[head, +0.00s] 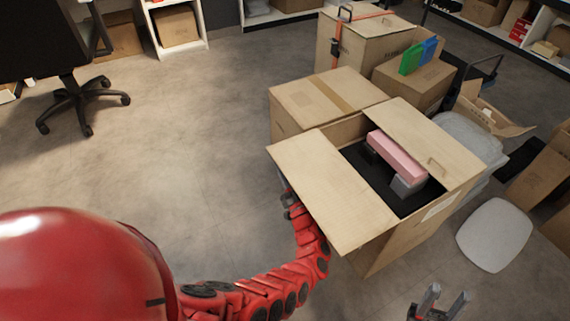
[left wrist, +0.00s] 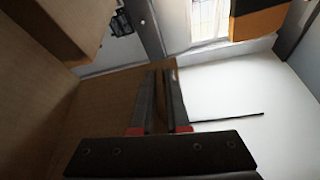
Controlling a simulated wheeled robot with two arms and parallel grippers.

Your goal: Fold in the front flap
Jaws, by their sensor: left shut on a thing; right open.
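An open cardboard carton (head: 425,215) stands right of centre in the head view. One flap (head: 325,190) spreads out along its left side, and another flap (head: 425,140) lies at its far right side. I cannot tell for sure which is the front flap. My left gripper (head: 287,195) is at the left flap's outer edge, partly hidden by it. In the left wrist view, its fingers (left wrist: 159,105) are close together on a brown cardboard flap (left wrist: 112,98). My right gripper (head: 441,300) is open and empty, low in front of the carton.
Inside the carton are a pink block (head: 397,155) and a dark lining. A closed carton (head: 325,98) stands right behind it. A grey seat-like pad (head: 495,235) lies to the right. The floor (head: 190,130) to the left is clear up to an office chair (head: 75,97).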

